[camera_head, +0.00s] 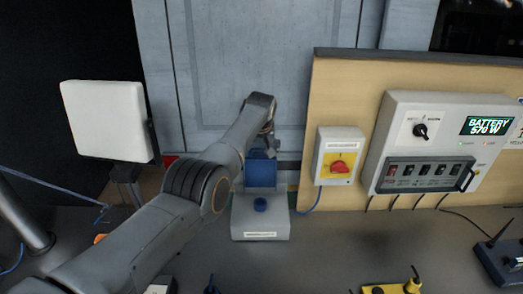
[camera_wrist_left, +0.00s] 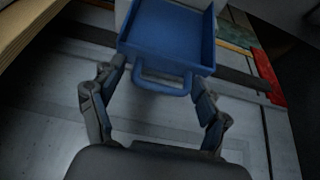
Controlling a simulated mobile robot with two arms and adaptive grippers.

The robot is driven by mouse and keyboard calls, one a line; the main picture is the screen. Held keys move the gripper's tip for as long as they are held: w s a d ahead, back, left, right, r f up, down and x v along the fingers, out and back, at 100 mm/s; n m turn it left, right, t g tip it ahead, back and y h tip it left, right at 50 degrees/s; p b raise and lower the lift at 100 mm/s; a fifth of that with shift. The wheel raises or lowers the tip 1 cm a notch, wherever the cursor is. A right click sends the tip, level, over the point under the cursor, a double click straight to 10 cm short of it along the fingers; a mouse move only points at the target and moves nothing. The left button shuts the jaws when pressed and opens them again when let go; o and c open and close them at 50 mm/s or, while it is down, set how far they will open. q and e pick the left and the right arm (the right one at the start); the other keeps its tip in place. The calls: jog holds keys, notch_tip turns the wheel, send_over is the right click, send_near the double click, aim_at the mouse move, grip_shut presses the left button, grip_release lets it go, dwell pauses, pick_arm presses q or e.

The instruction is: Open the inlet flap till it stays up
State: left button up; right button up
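In the left wrist view the blue flap (camera_wrist_left: 172,32) looks like a shallow tray with raised edges and a loop handle (camera_wrist_left: 160,84). My left gripper (camera_head: 267,139) is just above the flap in the head view. In the wrist view its fingers (camera_wrist_left: 158,80) are spread, one on each side of the handle, with gaps to it. I cannot tell how far the flap is raised. My right gripper is not in view.
A red and yellow switch box (camera_head: 340,156) and a control panel (camera_head: 440,143) stand to the right on a wooden board. A white panel (camera_head: 105,121) stands at left. A yellow device (camera_head: 391,287) lies in front.

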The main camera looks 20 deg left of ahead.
pick_arm(q)
jog(key=shift+r, duration=0.1)
jog(key=shift+s+d+r, duration=0.1)
jog(key=shift+s+r, duration=0.05)
jog(key=shift+r, duration=0.35)
jog(key=v, duration=1)
jog(key=shift+s+r, duration=0.25)
jog(key=shift+r, duration=0.1)
